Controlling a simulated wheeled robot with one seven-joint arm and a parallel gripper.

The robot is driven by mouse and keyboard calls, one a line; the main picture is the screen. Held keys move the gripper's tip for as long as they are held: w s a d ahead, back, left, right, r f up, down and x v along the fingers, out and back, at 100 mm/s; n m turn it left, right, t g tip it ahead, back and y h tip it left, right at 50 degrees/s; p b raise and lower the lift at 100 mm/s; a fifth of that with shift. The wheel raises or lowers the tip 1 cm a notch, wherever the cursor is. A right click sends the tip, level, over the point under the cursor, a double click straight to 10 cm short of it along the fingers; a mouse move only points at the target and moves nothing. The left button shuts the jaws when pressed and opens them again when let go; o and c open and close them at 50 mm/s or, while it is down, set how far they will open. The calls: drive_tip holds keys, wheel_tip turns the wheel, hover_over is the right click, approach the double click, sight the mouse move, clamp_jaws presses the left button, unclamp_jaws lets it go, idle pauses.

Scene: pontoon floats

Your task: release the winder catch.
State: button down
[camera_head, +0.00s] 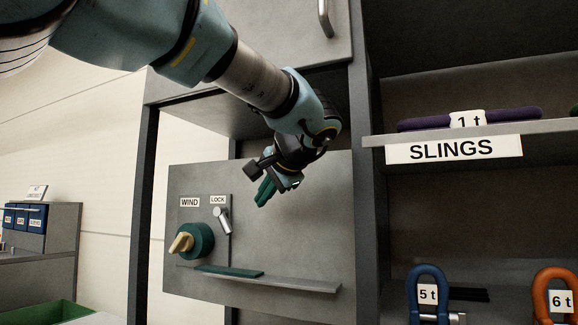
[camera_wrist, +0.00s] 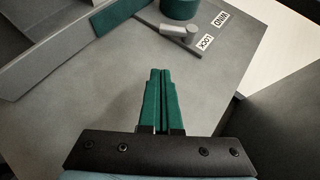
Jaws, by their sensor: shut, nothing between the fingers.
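The winder catch appears to be the small grey lever (camera_head: 223,222) under the LOCK label (camera_head: 218,199) on a grey panel. It leans at a slant. My gripper (camera_head: 265,191) has green fingers, shut and empty, in front of the panel to the upper right of the lever. The fingers (camera_wrist: 158,85) point toward the panel, apart from the lever.
A ledge (camera_head: 300,284) with a green strip (camera_head: 229,271) juts out below the knob. A slings shelf (camera_head: 550,127) stands at the right, with blue (camera_head: 428,285) and orange (camera_head: 556,286) shackles below. The panel right of the lever is bare.

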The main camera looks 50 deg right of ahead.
drive_tip(key=v, duration=1.2)
drive_tip(key=shift+s+f, duration=0.25)
drive_tip(key=shift+s, duration=0.05)
drive_tip(key=w+a+f+n+g+y, duration=0.1)
drive_tip(key=w+a+f+y, duration=0.15)
drive_tip(key=w+f, duration=0.4)
drive_tip(key=w+a+f+n+g+y, duration=0.1)
drive_tip(key=w+a+f, duration=0.2)
drive_tip(key=w+f, duration=0.4)
drive_tip(key=w+a+f+n+g+y, duration=0.2)
drive_tip(key=w+a+f+n+g, duration=0.2)
drive_tip(key=w+a+f, duration=0.9)
drive_tip(key=s+a+f+n+g, duration=0.25)
drive_tip(key=a+f+n, duration=0.35)
drive_tip(key=a+f, duration=0.7)
drive_tip(key=s+a+f+n+g, duration=0.1)
drive_tip(key=s+a+f+n, duration=0.4)
drive_tip(key=a, duration=1.3)
wheel_tip(320, 180, up, 13)
drive_tip(key=w+p, duration=0.1)
drive_tip(key=p, duration=1.2)
drive_tip(key=shift+h+p, duration=0.3)
drive_tip(key=shift+h, duration=0.05)
